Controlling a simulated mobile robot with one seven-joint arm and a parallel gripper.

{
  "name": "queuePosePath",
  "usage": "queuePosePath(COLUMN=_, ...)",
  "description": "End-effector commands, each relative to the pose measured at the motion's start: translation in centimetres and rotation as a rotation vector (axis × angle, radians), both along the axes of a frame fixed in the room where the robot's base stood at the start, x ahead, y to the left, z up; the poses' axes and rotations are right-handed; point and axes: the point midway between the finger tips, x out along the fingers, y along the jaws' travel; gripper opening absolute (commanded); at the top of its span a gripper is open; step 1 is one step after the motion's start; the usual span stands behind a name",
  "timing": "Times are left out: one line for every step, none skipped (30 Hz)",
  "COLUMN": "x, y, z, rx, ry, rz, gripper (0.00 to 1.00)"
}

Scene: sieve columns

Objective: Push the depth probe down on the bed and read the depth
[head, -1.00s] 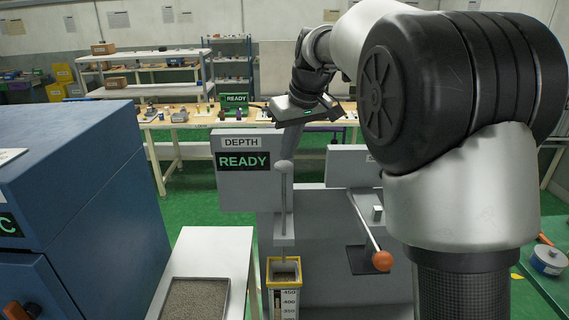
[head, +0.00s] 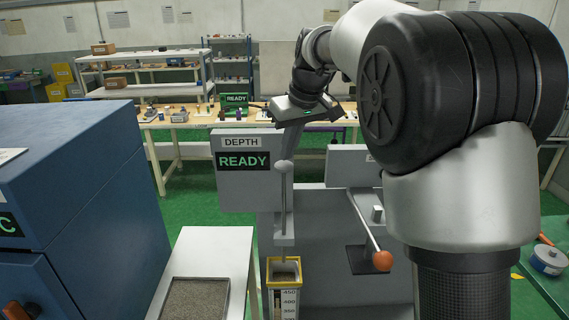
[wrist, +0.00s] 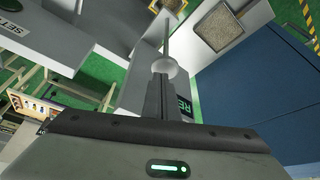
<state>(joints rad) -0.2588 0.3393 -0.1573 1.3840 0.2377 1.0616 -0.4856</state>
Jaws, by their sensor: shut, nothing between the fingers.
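The depth probe is a thin upright rod with a pale round knob (head: 284,167) on top, above the yellow-rimmed column (head: 270,270). The granular bed (head: 285,277) shows inside the column's mouth. A DEPTH display (head: 244,162) left of the rod reads READY in green. My gripper (head: 289,155) points down with its fingertips right at the top of the knob. In the wrist view my gripper's (wrist: 162,78) fingers are together and empty, and the knob (wrist: 165,67) lies just past their tips. I cannot tell whether they touch it.
A lever with an orange ball (head: 382,261) stands right of the column. A pale stand with a tray of grains (head: 228,285) is at front left, beside a blue cabinet (head: 80,180). A green bench (head: 548,285) is at right.

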Motion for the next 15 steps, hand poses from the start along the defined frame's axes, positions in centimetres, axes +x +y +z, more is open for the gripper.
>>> queuePosePath(x=0.0, y=0.0, z=-0.4, rx=-0.001, ry=0.001, rz=0.0, gripper=0.0)
queuePosePath(x=0.0, y=0.0, z=-0.6, rx=-0.001, ry=0.001, rz=0.0, gripper=0.0)
queuePosePath(x=0.0, y=0.0, z=-0.9, rx=-0.001, ry=0.001, rz=0.0, gripper=0.0)
queuePosePath(x=0.0, y=0.0, z=-1.1, rx=-0.001, ry=0.001, rz=0.0, gripper=0.0)
queuePosePath(x=0.0, y=0.0, z=-1.3, rx=0.0, ry=0.001, rz=-0.001, gripper=0.0)
queuePosePath(x=0.0, y=0.0, z=-1.6, rx=0.0, ry=0.001, rz=-0.001, gripper=0.0)
queuePosePath(x=0.0, y=0.0, z=-1.7, rx=-0.001, ry=0.002, rz=-0.001, gripper=0.0)
queuePosePath(x=0.0, y=-0.1, z=-1.9, rx=-0.001, ry=0.002, rz=-0.001, gripper=0.0)
queuePosePath(x=0.0, y=-0.1, z=-2.2, rx=-0.001, ry=0.002, rz=-0.001, gripper=0.0)
queuePosePath(x=0.0, y=-0.1, z=-2.4, rx=-0.001, ry=0.002, rz=-0.001, gripper=0.0)
queuePosePath(x=0.0, y=-0.1, z=-2.6, rx=-0.001, ry=0.002, rz=-0.001, gripper=0.0)
queuePosePath(x=0.0, y=-0.1, z=-2.8, rx=-0.001, ry=0.002, rz=-0.001, gripper=0.0)
queuePosePath(x=0.0, y=-0.1, z=-3.0, rx=-0.001, ry=0.002, rz=-0.001, gripper=0.0)
queuePosePath(x=0.0, y=0.0, z=-3.2, rx=-0.001, ry=0.002, rz=-0.001, gripper=0.0)
queuePosePath(x=0.0, y=0.0, z=-3.4, rx=-0.001, ry=0.002, rz=-0.001, gripper=0.0)
